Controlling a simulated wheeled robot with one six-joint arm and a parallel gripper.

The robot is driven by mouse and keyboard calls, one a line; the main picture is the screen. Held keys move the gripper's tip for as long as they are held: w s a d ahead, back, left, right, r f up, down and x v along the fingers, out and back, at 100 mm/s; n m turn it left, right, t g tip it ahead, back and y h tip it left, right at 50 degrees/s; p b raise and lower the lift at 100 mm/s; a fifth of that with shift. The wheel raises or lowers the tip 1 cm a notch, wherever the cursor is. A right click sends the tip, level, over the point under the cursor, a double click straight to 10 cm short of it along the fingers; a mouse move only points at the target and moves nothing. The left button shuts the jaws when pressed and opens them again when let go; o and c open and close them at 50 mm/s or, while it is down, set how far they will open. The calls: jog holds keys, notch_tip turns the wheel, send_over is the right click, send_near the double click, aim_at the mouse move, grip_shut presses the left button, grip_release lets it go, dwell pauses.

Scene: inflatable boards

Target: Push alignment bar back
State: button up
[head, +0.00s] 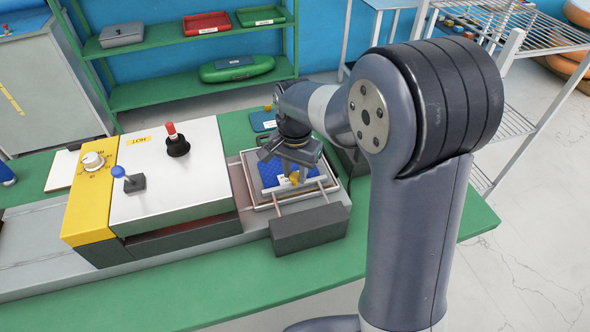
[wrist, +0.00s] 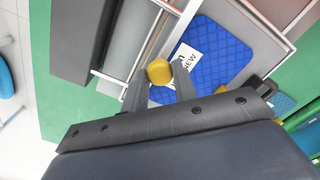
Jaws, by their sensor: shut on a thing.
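My gripper (head: 291,168) points down over the tray at the right end of the machine. It is shut on a yellow knob (wrist: 160,71), which shows between the two fingers in the wrist view. The knob sits on the metal alignment bar (head: 312,189), which crosses the tray in front of the blue quilted board (wrist: 213,60). The board lies flat in the tray with a white label marked NEW, and my gripper partly covers it in the head view. The bar also shows in the wrist view (wrist: 166,7) beside the board. A dark block (head: 308,229) stands in front, joined by thin rods.
The white and yellow machine marked HOT (head: 165,165) stands left of the tray, with a red-tipped lever (head: 174,138) and a blue-knobbed lever (head: 124,176) on top. The green table (head: 440,207) is clear at the right. Green shelves (head: 160,92) with trays stand behind.

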grip_shut()
jog(key=shift+s+d+b, duration=0.1)
jog(key=shift+s+d, duration=0.15)
jog(key=shift+s, duration=0.55)
jog(key=shift+s+d+b, duration=0.1)
jog(key=shift+s+d, duration=0.1)
jog(key=shift+s, duration=0.65)
jog(key=shift+s+d+b, duration=0.1)
jog(key=shift+s+d, duration=0.15)
jog(key=shift+s, duration=0.55)
jog(key=o, duration=0.5)
grip_release()
jog(key=shift+s, duration=0.1)
jog(key=shift+o, duration=0.5)
jog(key=shift+r, duration=0.2)
notch_tip(320, 180, up, 10)
jog(key=shift+r, duration=0.25)
